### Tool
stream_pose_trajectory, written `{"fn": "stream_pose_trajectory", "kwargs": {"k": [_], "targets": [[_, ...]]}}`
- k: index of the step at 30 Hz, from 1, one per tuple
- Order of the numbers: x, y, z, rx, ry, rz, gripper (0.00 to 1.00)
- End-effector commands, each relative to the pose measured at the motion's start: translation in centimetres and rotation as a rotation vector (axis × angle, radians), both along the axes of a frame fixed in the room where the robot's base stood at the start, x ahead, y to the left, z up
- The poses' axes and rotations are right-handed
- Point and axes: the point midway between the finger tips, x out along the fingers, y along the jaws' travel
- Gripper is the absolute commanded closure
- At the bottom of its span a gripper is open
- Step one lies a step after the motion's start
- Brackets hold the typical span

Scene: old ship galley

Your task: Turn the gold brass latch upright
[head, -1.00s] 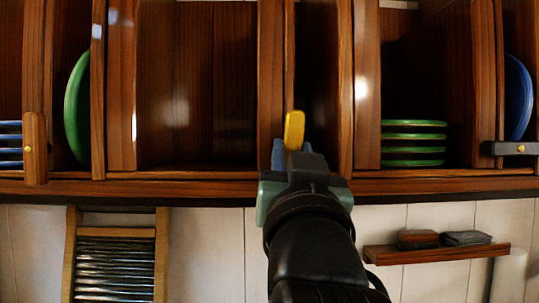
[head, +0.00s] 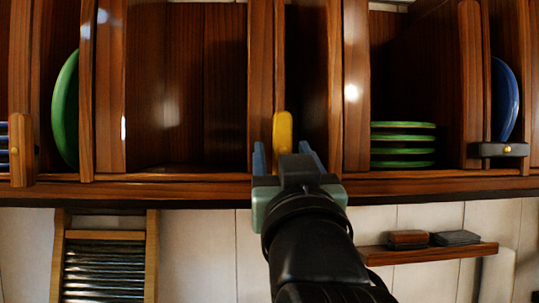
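The gold brass latch (head: 283,132) is a rounded yellow bar on the wooden divider in the middle of the cabinet front. Its visible part points up, close to vertical. Its lower part is hidden behind my gripper (head: 286,156). My gripper is open, with one blue finger left of the latch and the other to its right. Gaps show between the latch and both fingers, and I see no contact. How deep the fingers reach cannot be told.
Wooden latches (head: 22,150) and a dark latch with a brass pin (head: 500,150) sit on other dividers. Below are a washboard (head: 104,268) and a small shelf (head: 430,253) with two blocks.

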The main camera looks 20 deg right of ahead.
Motion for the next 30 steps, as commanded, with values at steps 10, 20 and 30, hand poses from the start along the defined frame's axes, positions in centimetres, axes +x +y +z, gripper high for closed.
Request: {"fn": "stream_pose_trajectory", "kwargs": {"k": [10,20,30], "targets": [[-0.3,0.1,-0.2,0.002,-0.002,0.0,0.4],[-5.3,1.4,-2.7,-0.001,-0.004,-0.001,0.4],[-10.6,3.0,-4.9,0.0,-0.005,0.0,0.4]]}}
